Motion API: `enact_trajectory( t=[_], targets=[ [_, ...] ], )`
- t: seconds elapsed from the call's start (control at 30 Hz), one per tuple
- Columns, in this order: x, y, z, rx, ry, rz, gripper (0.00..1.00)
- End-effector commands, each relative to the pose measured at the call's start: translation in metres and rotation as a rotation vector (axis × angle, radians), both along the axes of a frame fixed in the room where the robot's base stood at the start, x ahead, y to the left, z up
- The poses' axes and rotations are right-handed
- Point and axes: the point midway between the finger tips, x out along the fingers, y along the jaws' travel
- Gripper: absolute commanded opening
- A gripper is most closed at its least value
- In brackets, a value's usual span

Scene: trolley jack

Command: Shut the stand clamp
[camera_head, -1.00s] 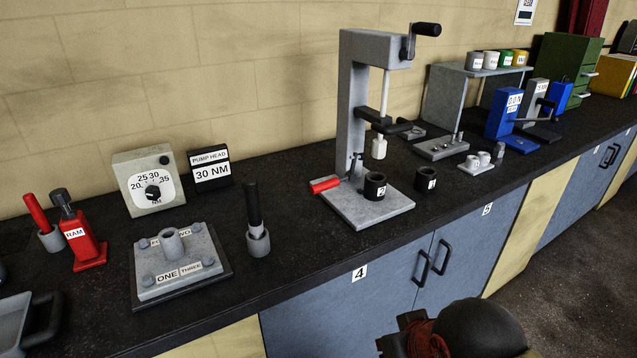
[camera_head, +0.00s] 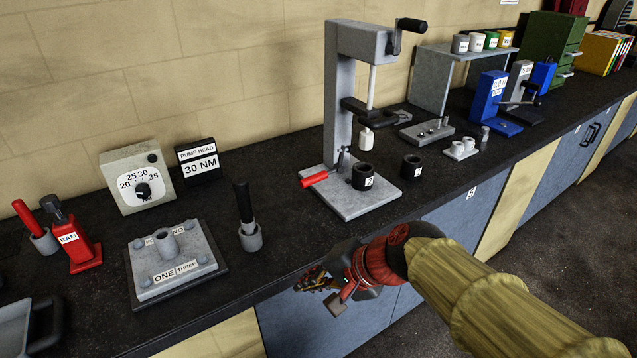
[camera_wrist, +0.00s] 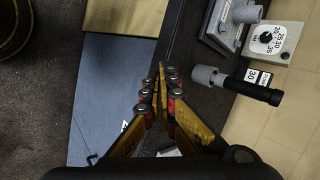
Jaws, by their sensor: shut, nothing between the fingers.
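The grey stand (camera_head: 338,110) stands upright on its light grey base plate (camera_head: 362,208) on the black bench top. The stand clamp (camera_head: 318,178) has a red handle that lies low, pointing left over the left edge of the base plate. My gripper (camera_head: 308,279) is in front of the bench's front edge, below and apart from the clamp. In the wrist view my gripper (camera_wrist: 160,72) has its fingertips together and empty. The clamp is not clearly visible there.
A grey holder with a black-handled tool (camera_head: 248,225) stands left of the stand. The bolted pump block (camera_head: 170,262), dial box (camera_head: 138,180) and red ram (camera_head: 78,244) are farther left. Bench top between holder and stand is clear.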

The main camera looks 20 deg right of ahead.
Motion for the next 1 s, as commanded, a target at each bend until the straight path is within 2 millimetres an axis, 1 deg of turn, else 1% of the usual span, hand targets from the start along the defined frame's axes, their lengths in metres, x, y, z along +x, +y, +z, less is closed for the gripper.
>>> enact_trajectory(
  t=[0.03,0.07,0.1,0.17,0.2,0.27,0.3,0.4,0.43,0.5,0.6,0.7,0.8,1.0],
  targets=[
    [0.021,0.002,0.012,0.111,0.038,-0.104,0.00],
    [0.033,0.003,0.015,0.178,0.060,-0.168,0.00],
    [0.051,0.002,0.020,0.268,0.085,-0.257,0.00],
    [0.076,-0.003,0.026,0.399,0.128,-0.393,0.00],
    [0.094,-0.009,0.028,0.484,0.155,-0.487,0.00],
    [0.118,-0.021,0.030,0.612,0.196,-0.630,0.00],
    [0.133,-0.031,0.029,0.692,0.224,-0.725,0.00],
    [0.165,-0.059,0.022,0.875,0.282,-0.947,0.00],
    [0.172,-0.068,0.019,0.921,0.298,-1.009,0.00],
    [0.185,-0.086,0.011,1.018,0.326,-1.133,0.00],
    [0.197,-0.107,0.000,1.118,0.354,-1.266,0.00],
    [0.203,-0.120,-0.007,1.179,0.368,-1.342,0.00],
    [0.205,-0.125,-0.011,1.202,0.374,-1.375,0.00],
    [0.205,-0.125,-0.012,1.204,0.374,-1.376,0.00]
  ],
)
